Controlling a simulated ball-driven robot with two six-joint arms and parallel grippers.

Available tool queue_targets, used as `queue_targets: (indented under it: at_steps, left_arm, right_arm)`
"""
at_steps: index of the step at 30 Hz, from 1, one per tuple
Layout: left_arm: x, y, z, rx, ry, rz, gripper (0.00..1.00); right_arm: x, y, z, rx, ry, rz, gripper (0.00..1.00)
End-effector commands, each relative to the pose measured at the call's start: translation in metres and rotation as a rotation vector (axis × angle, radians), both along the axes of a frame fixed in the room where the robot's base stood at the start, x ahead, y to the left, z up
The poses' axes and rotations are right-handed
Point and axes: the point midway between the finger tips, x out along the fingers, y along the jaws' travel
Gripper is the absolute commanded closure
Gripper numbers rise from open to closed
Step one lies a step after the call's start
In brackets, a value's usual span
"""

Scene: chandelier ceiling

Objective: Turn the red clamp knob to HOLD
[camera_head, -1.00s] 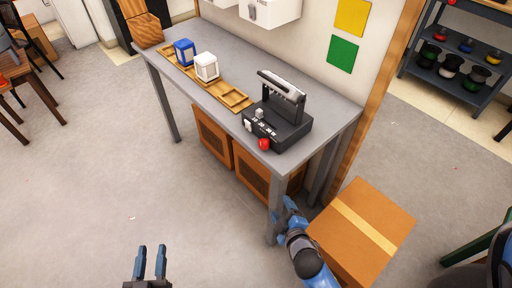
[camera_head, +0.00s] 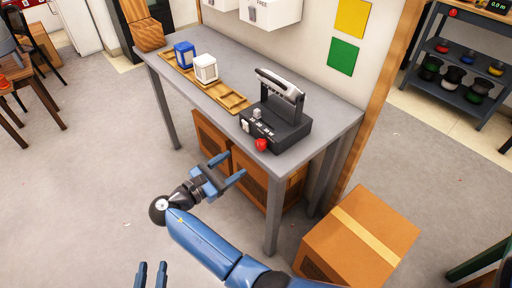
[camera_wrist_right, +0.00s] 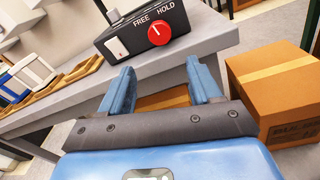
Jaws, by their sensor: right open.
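The red clamp knob (camera_head: 262,145) is on the front of a black clamp device (camera_head: 285,130) at the right end of the grey table. In the right wrist view the knob (camera_wrist_right: 158,33) sits below the words FREE and HOLD. It has a small white mark, whose exact direction I cannot tell. My right gripper (camera_head: 231,168) is open and empty, in front of the table and below and left of the knob. In the wrist view its fingers (camera_wrist_right: 160,70) point toward the knob, with a gap between. My left gripper (camera_head: 152,266) is open and empty at the bottom edge.
The grey table (camera_head: 330,127) also bears a wooden tray (camera_head: 232,100) with a blue block (camera_head: 184,56) and a white block (camera_head: 205,69). A cardboard box (camera_head: 355,240) stands on the floor at right. Wooden crates (camera_head: 210,137) are under the table.

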Motion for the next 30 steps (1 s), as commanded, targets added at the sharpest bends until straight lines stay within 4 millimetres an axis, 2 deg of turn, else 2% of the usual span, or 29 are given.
queue_targets:
  at_steps: [3,7,21,30]
  left_arm:
    - [0.0,0.0,-0.001,0.0,0.0,0.0,0.62]
    - [0.0,0.0,-0.001,0.0,0.0,0.0,0.62]
    - [0.0,0.0,-0.006,0.0,0.0,0.0,0.62]
    - [0.0,0.0,-0.007,0.0,0.0,0.0,0.62]
  right_arm:
    - [-0.005,0.006,0.013,-0.035,0.002,-0.037,0.37]
    - [-0.002,0.0,0.016,-0.045,0.005,-0.051,0.37]
    - [0.039,-0.058,0.016,-0.043,0.004,-0.051,0.37]
    - [0.054,-0.077,0.016,-0.042,0.004,-0.048,0.37]
